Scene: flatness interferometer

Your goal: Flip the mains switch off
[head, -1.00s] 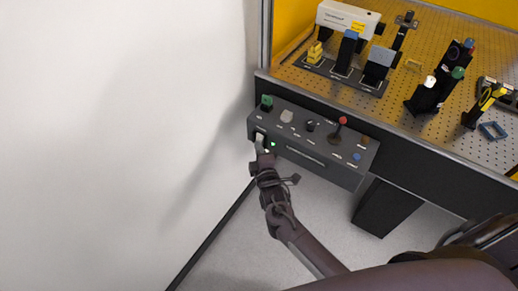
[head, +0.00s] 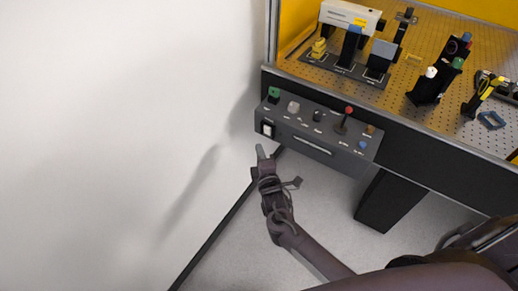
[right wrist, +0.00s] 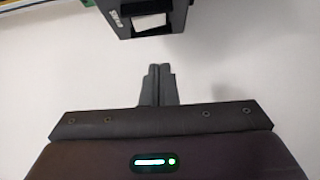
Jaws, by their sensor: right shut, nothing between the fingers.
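The mains switch (head: 267,130) is a white rocker in a dark frame at the left end of the control box's front face. It also shows at the top of the right wrist view (right wrist: 150,21), with white lettering beside it. I cannot tell for sure which way the rocker is tilted. My right gripper (head: 262,152) is shut and empty. Its fingertips are below the switch in the head view, apart from it. In the right wrist view the closed fingers (right wrist: 159,84) point toward the switch with a gap. My left gripper is not in view.
The grey control box (head: 312,145) carries a green knob (head: 274,95), a red-topped lever (head: 345,118) and other controls. It hangs on the front of a perforated optical table (head: 410,90) bearing several instruments. A white wall stands close on the left. The floor below is clear.

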